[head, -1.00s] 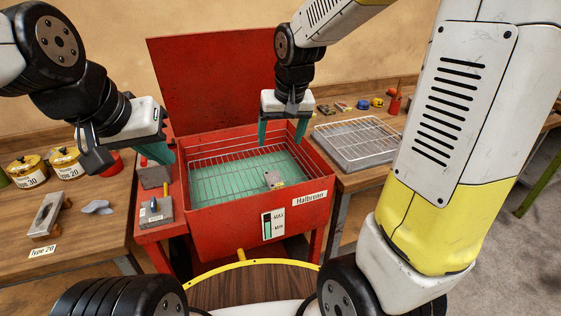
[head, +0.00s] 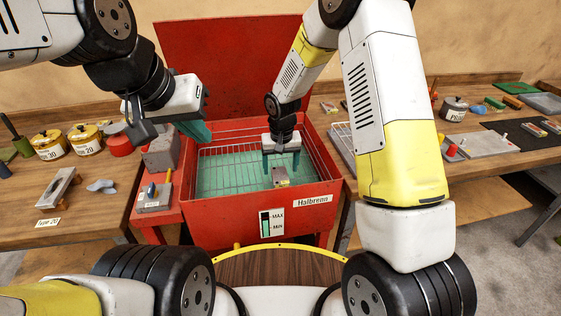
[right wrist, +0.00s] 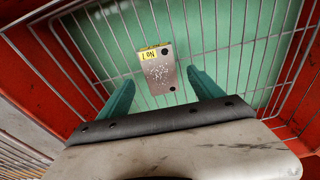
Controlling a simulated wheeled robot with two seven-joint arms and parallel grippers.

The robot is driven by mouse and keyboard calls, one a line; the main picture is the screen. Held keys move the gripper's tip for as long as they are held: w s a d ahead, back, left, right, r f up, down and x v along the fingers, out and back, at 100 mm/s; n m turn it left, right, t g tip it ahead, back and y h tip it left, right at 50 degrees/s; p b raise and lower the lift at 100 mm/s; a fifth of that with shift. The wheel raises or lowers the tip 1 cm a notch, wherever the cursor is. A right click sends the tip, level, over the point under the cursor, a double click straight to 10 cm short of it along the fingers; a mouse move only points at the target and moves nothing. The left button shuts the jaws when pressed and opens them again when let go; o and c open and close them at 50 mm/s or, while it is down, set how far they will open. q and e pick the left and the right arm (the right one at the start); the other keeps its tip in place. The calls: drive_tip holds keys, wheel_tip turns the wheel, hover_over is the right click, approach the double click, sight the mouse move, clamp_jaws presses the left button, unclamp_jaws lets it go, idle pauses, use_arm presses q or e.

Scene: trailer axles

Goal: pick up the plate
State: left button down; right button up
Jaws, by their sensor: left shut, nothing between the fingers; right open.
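The plate (head: 281,176) is a small grey metal piece with dark holes and a yellow tag. It lies in the wire basket (head: 225,179) inside the red washing tank (head: 232,217). In the right wrist view the plate (right wrist: 155,72) shows just ahead of and between the open teal fingers, its tag at the far left end. My right gripper (head: 281,171) is open and points down over the plate; the fingers do not visibly touch it. My left gripper (head: 200,134) is shut and empty, above the tank's left rim.
The tank's red lid (head: 235,75) stands open at the back. The basket's wire walls surround the plate. A wire rack (head: 343,140) is on the right bench. Tins (head: 49,144) and a grey block tool (head: 56,188) are on the left bench.

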sight(280, 175)
drive_tip(key=shift+w+f, duration=0.15)
drive_tip(key=shift+f, duration=0.6)
drive_tip(key=shift+w+f, duration=0.1)
drive_tip(key=shift+f, duration=0.65)
drive_tip(key=shift+a+r, duration=0.1)
clamp_jaws()
